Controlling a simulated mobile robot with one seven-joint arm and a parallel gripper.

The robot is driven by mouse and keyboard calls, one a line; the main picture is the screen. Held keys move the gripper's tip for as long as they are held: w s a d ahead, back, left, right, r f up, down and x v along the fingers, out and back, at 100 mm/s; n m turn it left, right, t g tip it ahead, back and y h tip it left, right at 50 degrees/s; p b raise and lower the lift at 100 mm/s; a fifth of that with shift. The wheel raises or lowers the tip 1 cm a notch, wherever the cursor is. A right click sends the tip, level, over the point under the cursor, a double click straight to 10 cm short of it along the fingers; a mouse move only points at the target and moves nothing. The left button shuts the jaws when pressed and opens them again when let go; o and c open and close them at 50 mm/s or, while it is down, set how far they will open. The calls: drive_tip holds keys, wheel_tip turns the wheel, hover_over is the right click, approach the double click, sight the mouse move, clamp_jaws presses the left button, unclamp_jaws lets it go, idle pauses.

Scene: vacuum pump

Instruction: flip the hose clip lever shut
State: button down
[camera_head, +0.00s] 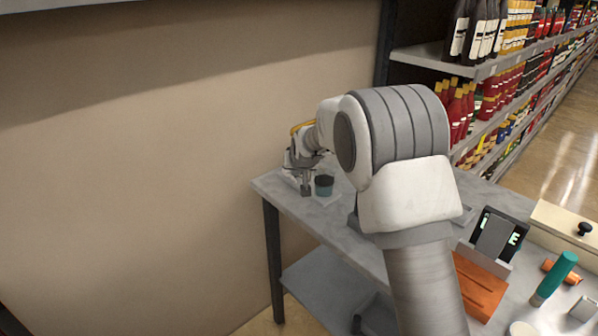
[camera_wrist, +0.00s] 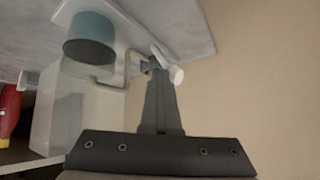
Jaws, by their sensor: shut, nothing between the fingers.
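In the wrist view my gripper (camera_wrist: 157,72) is shut, its dark fingers together with nothing between them. The fingertips are at a small pale lever with a rounded white end (camera_wrist: 176,75), which looks like the hose clip lever; I cannot tell whether they touch it or whether it is open or shut. A bent metal piece (camera_wrist: 108,82) runs beside it to the pale pump body (camera_wrist: 85,115). A teal cylinder with a dark end (camera_wrist: 90,30) stands nearby on a white plate.
The grey table (camera_head: 290,205) ends close to the left of my gripper, by a beige wall (camera_head: 150,180). At right are an orange tray (camera_head: 480,290), a dark display stand (camera_head: 497,235) and a teal tube (camera_head: 556,275). Stocked shelves (camera_head: 480,70) stand behind.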

drive_tip(key=shift+s+a+f, duration=0.35)
drive_tip(key=shift+f, duration=0.05)
idle(0.4)
drive_tip(key=shift+r, duration=0.1)
drive_tip(key=shift+w+r+p, duration=0.15)
drive_tip(key=shift+r+p, duration=0.15)
drive_tip(key=shift+r, duration=0.55)
